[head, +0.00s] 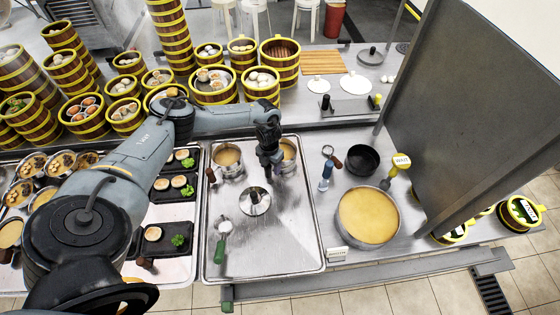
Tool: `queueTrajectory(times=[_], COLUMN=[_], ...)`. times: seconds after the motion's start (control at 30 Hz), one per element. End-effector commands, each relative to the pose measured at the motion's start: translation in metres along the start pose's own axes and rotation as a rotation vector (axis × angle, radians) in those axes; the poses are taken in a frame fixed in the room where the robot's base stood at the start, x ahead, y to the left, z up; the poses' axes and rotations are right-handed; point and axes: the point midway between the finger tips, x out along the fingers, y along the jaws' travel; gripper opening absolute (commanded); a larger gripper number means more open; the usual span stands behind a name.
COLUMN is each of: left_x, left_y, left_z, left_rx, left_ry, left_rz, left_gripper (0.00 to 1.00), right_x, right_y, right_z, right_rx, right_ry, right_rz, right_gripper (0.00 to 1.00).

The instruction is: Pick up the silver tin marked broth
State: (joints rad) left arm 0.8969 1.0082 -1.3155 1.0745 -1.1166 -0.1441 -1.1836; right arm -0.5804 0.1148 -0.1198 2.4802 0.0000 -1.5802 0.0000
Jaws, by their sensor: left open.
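A large round silver tin (369,240) full of yellow liquid stands on the counter right of a metal tray. A small white card (337,254) stands at its front left; its writing is too small to read. Two smaller silver tins with tan liquid stand at the back of the tray: a left one (228,160) and a right one (290,148). I cannot read any broth mark on these tins. My left gripper (272,163) is open, pointing down, at the left side of the right small tin and partly hiding it. I cannot tell whether they touch. My right gripper is out of view.
The metal tray (302,245) also holds a silver lidded piece (254,201) and a green-handled tool (223,236). A black bowl (362,160) and a yellow-headed tool (400,165) are near the large tin. Bamboo steamers (213,92) crowd the back. A grey panel (470,100) stands at right.

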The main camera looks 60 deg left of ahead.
Motion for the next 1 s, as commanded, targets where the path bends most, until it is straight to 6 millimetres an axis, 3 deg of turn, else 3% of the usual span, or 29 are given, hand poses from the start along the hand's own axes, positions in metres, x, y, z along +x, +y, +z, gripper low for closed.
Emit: queueTrajectory(times=[0.23,0.6,1.0], left_x=[0.0009,0.0007,-0.0007], left_y=[-0.0002,-0.0002,-0.0003], left_z=[0.0001,0.0001,0.0011], left_rx=[0.001,0.001,0.000], left_ry=[0.000,0.000,-0.003], left_rz=[0.000,0.000,-0.001], left_gripper=[0.55,0.00,0.00], right_x=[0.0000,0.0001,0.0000], right_y=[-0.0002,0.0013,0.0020], right_z=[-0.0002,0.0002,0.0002], right_rx=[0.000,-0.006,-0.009], right_ry=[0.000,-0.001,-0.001], right_rz=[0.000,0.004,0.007], right_gripper=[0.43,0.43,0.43])
